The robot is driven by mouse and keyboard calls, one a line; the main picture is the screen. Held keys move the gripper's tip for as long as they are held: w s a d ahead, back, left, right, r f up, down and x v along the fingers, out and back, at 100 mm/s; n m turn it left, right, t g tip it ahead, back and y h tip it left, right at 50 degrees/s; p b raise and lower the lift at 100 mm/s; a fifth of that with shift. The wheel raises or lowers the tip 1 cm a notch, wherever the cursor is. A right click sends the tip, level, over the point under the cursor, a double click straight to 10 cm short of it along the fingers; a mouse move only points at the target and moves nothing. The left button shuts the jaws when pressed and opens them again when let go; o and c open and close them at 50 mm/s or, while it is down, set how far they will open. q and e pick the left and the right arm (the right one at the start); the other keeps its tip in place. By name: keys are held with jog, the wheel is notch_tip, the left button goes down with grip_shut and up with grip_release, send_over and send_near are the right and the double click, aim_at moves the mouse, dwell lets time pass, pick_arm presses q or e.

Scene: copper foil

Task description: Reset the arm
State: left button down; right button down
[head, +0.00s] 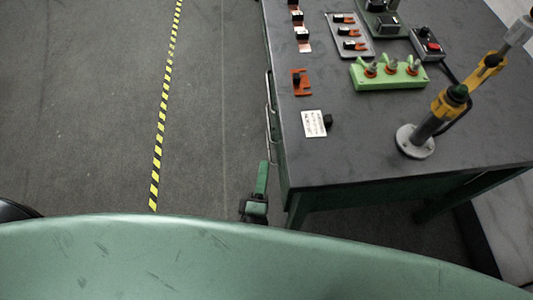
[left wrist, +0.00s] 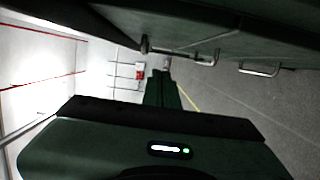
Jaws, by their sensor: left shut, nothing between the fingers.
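My left gripper (head: 262,168) is beside the left edge of the dark workbench, low in the head view, with its green fingers pointing away from me. The fingers are together and hold nothing. In the left wrist view the shut fingers (left wrist: 161,85) point forward, below the underside and handles of the bench. My right gripper is in neither view.
The workbench (head: 440,130) carries a green fixture (head: 389,74), a grey tray (head: 349,36), orange pieces (head: 301,83), a white label card (head: 314,124) and a yellow-black arm stand (head: 415,141). Metal handles (head: 269,105) stick out from its left side. The floor (head: 90,100) left of it is clear.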

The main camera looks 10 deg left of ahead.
pick_arm(q)
jog(key=s+a+f+m+g+h, duration=0.1)
jog(key=s+f+m+g, duration=0.25)
jog(key=f, duration=0.45)
jog(key=s+f+m+g+h+p, duration=0.1)
jog(key=s+f+m+g, duration=0.15)
jog(key=f+m, duration=0.4)
jog(key=s+a+f+m+g+h, duration=0.1)
jog(key=s+f+m+g+h, duration=0.2)
jog(key=f, duration=0.7)
jog(key=s+a+f+m+g+y, duration=0.2)
jog(key=s+a+f+m+g, duration=0.2)
jog(key=s+a+f, duration=0.3)
jog(key=s+a+f+m+g+y+p, duration=0.1)
jog(key=s+a+f+m+g, duration=0.3)
jog(key=s, duration=1)
jog(key=a+f+y, duration=0.1)
jog(key=a+f, duration=0.2)
jog(key=a, duration=0.1)
jog(key=shift+s, duration=0.15)
jog(key=shift+d, duration=0.1)
